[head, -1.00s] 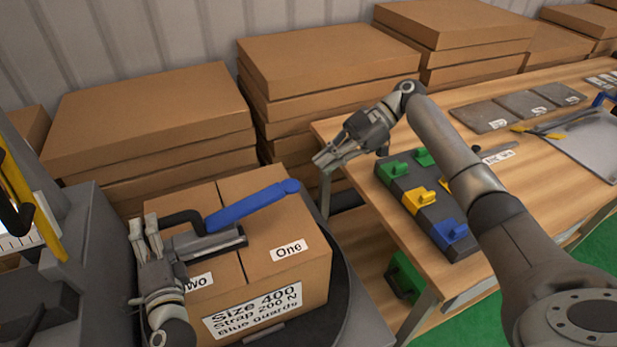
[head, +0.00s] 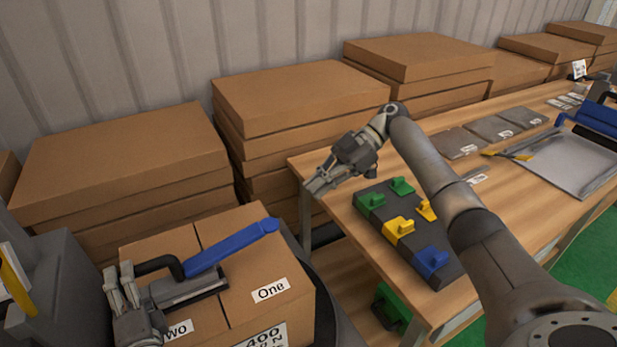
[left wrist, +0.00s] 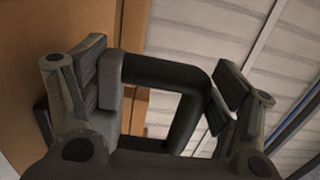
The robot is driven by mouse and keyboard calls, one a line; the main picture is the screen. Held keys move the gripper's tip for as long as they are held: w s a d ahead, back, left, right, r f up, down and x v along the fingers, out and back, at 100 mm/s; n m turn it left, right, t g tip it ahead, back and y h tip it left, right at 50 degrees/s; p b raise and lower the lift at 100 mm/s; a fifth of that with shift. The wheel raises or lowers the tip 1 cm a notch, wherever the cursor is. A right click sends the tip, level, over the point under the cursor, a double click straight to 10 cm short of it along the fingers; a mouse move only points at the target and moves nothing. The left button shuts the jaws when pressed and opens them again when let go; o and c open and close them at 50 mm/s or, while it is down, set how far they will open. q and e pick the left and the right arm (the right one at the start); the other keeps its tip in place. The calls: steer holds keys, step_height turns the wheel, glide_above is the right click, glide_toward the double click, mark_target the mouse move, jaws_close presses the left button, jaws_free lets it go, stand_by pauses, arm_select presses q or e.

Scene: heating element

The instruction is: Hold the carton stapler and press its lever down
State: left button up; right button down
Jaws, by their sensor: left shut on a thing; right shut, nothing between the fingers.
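The carton stapler has a grey body, a black loop handle and a long blue lever (head: 232,248). In the head view it sits over the top of a cardboard carton (head: 280,253) labelled "One" and "Two", with its lever raised at an angle. My left gripper (head: 122,283) is shut on the stapler at its left end. In the left wrist view the black handle (left wrist: 165,72) shows between the fingers of this gripper (left wrist: 165,95). My right gripper (head: 318,182) is shut and empty, in the air right of the carton and near the table's left corner.
A wooden table (head: 345,240) at right holds a dark rack (head: 385,225) with green, yellow and blue pieces, and grey plates (head: 490,128). Stacks of flat cartons (head: 300,95) stand along the wall. A grey machine (head: 50,270) stands left of the carton.

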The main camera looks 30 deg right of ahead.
arm_select(q)
steer(key=o, duration=1.6)
steer(key=shift+w, duration=0.1)
steer(key=shift+o, duration=0.2)
